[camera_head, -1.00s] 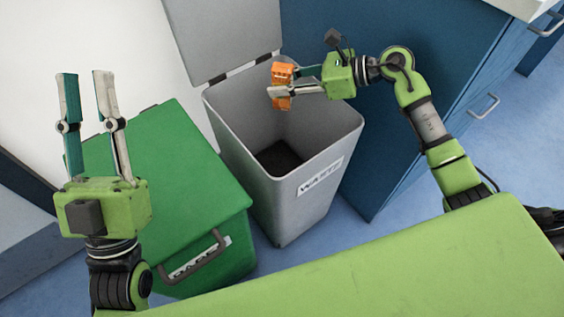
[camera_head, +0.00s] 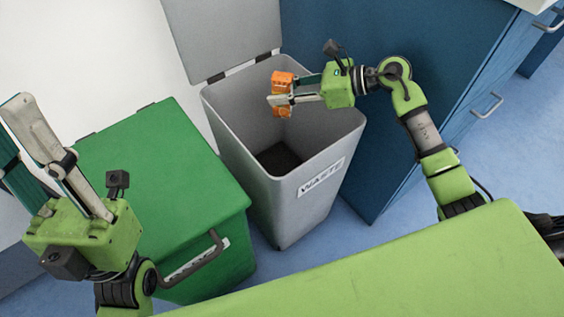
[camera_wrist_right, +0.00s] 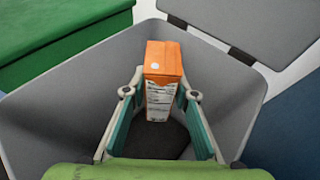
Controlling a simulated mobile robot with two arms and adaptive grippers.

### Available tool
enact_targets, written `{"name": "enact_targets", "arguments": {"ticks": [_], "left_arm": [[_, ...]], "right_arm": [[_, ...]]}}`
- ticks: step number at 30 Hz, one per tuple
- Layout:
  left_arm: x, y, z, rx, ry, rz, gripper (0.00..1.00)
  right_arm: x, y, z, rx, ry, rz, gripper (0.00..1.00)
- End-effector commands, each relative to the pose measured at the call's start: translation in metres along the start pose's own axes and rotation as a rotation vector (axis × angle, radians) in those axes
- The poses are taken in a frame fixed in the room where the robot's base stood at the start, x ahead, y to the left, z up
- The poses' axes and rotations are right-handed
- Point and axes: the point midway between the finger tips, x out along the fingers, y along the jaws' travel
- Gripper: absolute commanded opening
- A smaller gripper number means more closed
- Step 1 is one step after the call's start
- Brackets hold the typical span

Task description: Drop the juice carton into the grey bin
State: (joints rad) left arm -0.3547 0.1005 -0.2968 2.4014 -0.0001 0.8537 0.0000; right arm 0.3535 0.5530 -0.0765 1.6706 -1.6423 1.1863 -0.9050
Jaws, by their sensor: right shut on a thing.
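The orange and white juice carton (camera_head: 283,78) is between the fingers of my right gripper (camera_head: 284,92), which is shut on it. The right wrist view also shows the carton (camera_wrist_right: 162,90), upright, with its orange top nearest the camera. The grey bin (camera_head: 305,218) stands open, with a label that seems to read WASTE. The gripper and carton are over its opening; the right wrist view shows the bin walls (camera_wrist_right: 70,92) around them and a dark floor below. My left gripper (camera_head: 12,122) is at the left edge, fingers apart and empty, partly cut off.
The bin's lid (camera_head: 222,35) is raised at the back. A closed green bin (camera_head: 160,165) stands directly left of the grey bin. A blue cabinet (camera_head: 400,150) stands close on the right. Blue floor (camera_head: 505,150) shows at the right.

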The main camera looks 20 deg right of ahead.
Motion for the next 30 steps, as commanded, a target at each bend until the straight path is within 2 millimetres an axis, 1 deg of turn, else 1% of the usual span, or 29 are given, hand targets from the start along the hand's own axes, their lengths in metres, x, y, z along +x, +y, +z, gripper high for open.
{"name": "enact_targets", "arguments": {"ticks": [5, 6, 8, 17, 20, 23, 30], "left_arm": [[0.000, 0.000, 0.000, 0.000, 0.000, 0.000, 0.24], [0.000, 0.000, 0.000, 0.000, 0.000, 0.000, 0.24], [0.000, 0.000, 0.000, 0.000, 0.000, 0.000, 0.24], [0.000, 0.000, 0.000, 0.000, -0.001, 0.000, 0.24], [0.000, 0.000, 0.000, 0.001, 0.000, 0.000, 0.24], [0.000, 0.000, 0.000, 0.000, 0.000, 0.000, 0.24], [0.000, 0.000, 0.000, 0.000, 0.000, 0.000, 0.24]], "right_arm": [[0.000, 0.000, 0.001, -0.001, -0.001, 0.000, 0.00], [0.000, 0.000, 0.001, -0.001, -0.001, 0.000, 0.31], [0.000, 0.000, 0.001, -0.001, -0.001, 0.000, 0.46], [0.000, 0.000, -0.001, 0.000, 0.001, 0.001, 0.46], [-0.002, 0.000, 0.003, -0.002, 0.001, 0.000, 0.46], [-0.006, -0.001, 0.014, -0.005, 0.001, -0.001, 0.46], [-0.025, -0.001, 0.058, -0.007, 0.001, -0.002, 0.46]]}}
